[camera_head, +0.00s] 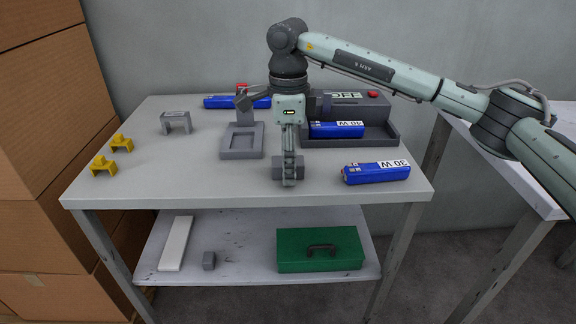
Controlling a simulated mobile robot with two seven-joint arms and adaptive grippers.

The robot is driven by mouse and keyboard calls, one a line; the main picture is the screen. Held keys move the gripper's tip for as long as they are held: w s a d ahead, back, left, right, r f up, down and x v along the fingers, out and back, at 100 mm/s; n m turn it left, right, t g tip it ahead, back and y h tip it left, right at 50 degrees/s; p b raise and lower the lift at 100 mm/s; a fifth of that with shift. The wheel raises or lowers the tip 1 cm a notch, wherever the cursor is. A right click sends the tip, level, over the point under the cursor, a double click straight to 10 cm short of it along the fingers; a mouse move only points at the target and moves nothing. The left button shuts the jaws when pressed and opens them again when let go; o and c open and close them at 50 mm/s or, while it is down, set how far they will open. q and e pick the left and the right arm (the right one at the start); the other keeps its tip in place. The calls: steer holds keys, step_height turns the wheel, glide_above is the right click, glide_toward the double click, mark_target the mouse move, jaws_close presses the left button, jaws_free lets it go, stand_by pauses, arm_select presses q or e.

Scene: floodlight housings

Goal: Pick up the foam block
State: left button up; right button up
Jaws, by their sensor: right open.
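A dark grey block (278,169), which looks like the foam block, sits on the table top near its front edge. My right gripper (288,178) points straight down at it. One finger stands in front of the block and hides its middle; parts of the block show on both sides of the finger. The gripper is open, and I cannot tell whether its fingers touch the block. My left gripper is not in view.
A blue floodlight housing (376,172) lies to the right, another (336,130) in a dark tray (390,140). A grey fixture (241,154) stands left of the gripper. Yellow brackets (103,165) are at far left.

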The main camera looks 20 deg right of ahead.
steer(key=c, duration=0.9)
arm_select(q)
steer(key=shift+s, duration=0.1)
arm_select(e)
steer(key=shift+c, duration=0.2)
steer(key=shift+r, duration=0.1)
steer(key=shift+r, duration=0.4)
steer(key=r, duration=0.2)
steer(key=a+r, duration=0.1)
steer(key=shift+s+r+b, duration=0.1)
steer(key=shift+r+b, duration=0.25)
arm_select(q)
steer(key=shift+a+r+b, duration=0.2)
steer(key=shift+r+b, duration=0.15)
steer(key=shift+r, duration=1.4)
arm_select(e)
steer(key=s+a+r, duration=0.4)
steer(key=a+r, duration=0.2)
steer(key=a, duration=0.3)
steer(key=shift+s+a+r, duration=0.15)
steer(key=shift+a+r, duration=0.1)
steer(key=shift+a, duration=0.15)
